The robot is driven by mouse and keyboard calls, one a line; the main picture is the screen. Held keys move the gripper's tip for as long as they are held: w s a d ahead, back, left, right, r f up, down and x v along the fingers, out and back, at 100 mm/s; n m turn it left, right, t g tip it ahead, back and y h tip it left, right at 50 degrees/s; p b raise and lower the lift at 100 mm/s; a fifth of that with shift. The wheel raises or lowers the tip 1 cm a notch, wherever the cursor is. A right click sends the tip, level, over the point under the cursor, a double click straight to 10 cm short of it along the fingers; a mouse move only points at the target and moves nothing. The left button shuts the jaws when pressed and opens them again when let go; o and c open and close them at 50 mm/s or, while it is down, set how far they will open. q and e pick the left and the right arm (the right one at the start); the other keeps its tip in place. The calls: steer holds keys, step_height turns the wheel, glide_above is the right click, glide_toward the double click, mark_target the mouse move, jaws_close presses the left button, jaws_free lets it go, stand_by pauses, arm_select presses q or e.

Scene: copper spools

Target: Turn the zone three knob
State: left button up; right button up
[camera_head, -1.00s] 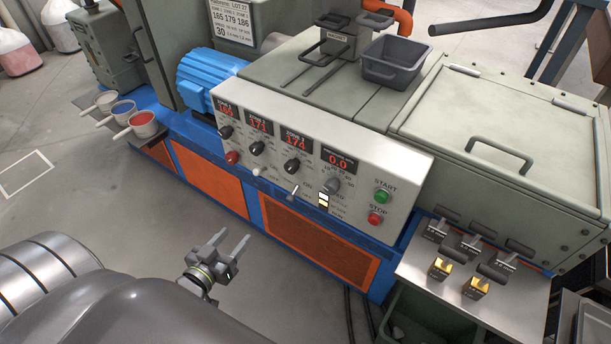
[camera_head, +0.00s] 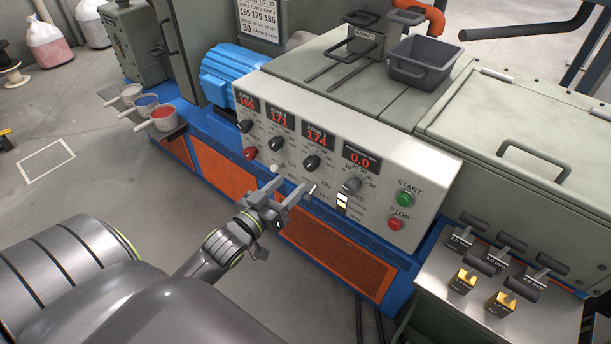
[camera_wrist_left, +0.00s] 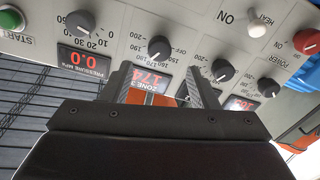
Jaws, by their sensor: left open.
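The zone three knob (camera_head: 311,163) is a black dial on the white control panel (camera_head: 425,175), below a red display (camera_head: 317,138) reading 174. In the left wrist view the panel is upside down; the knob (camera_wrist_left: 158,47) lies beyond the fingertips, between them in the picture, with the zone 3 display (camera_wrist_left: 150,80) partly hidden by the gripper. My left gripper (camera_head: 290,188) is open and empty, in front of the panel and below the knob, apart from it. My right gripper is not in view.
Other black knobs (camera_head: 278,144), a grey pressure knob (camera_head: 352,185), a red power knob (camera_head: 250,153), a white heat switch (camera_head: 275,170), a green start button (camera_head: 404,199) and a red stop button (camera_head: 395,224) are nearby. Handled blocks stand on a side shelf (camera_head: 440,290).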

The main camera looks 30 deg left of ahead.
mark_target(308, 167)
arm_select(q)
steer(key=w, duration=0.5)
steer(key=shift+w+d+b, duration=0.15)
steer(key=shift+w+b, duration=0.2)
steer(key=shift+w, duration=0.9)
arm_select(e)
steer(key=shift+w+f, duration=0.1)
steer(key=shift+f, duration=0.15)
arm_select(q)
steer(key=c, duration=0.9)
steer(key=shift+c, duration=0.4)
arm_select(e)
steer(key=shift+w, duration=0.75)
